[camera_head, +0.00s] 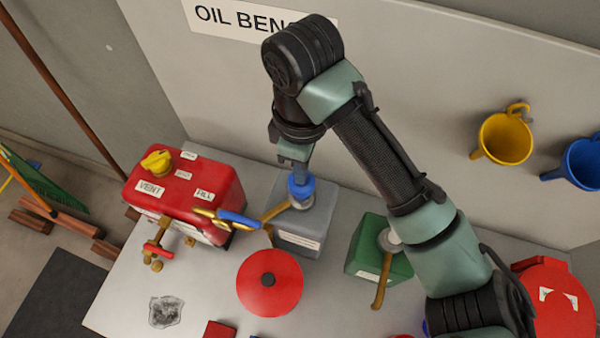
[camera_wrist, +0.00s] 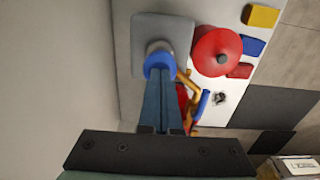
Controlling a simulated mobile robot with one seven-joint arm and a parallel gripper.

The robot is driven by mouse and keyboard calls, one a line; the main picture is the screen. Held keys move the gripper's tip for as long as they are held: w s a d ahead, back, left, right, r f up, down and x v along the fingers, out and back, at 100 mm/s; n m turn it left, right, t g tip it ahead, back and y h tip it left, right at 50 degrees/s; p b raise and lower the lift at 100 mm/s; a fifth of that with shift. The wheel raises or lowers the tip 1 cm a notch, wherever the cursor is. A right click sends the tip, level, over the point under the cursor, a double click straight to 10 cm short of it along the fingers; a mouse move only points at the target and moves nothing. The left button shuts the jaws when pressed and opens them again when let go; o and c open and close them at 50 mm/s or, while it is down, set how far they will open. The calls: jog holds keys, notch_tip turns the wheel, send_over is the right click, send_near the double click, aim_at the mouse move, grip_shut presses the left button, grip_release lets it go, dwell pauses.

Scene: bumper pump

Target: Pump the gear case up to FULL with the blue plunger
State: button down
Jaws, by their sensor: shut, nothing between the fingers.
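The blue plunger (camera_head: 301,188) tops the grey oil can (camera_head: 318,205) at the back of the bench. My gripper (camera_head: 296,166) points down over it with its fingers shut and empty. In the wrist view the fingertips (camera_wrist: 161,80) overlap the blue plunger (camera_wrist: 157,62); I cannot tell whether they touch it. The red gear case (camera_head: 215,185) stands to the left, with a yellow knob (camera_head: 157,163) and labels reading VENT and FILL. A brass spout (camera_head: 274,211) and a blue-gripped piece (camera_head: 238,218) lie between can and case. No level reading is legible.
A round red lid (camera_head: 270,283) lies in front of the grey can. A green can (camera_head: 371,248) with a brass spout stands to the right. Yellow (camera_head: 505,138) and blue (camera_head: 585,163) funnels hang on the back wall. A dark stain (camera_head: 165,311) marks the front left.

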jog(key=shift+f+b, duration=0.75)
jog(key=shift+f, duration=0.55)
jog(key=shift+r, duration=0.1)
notch_tip(320, 180, up, 3)
jog(key=p, duration=0.4)
jog(key=shift+r, duration=0.15)
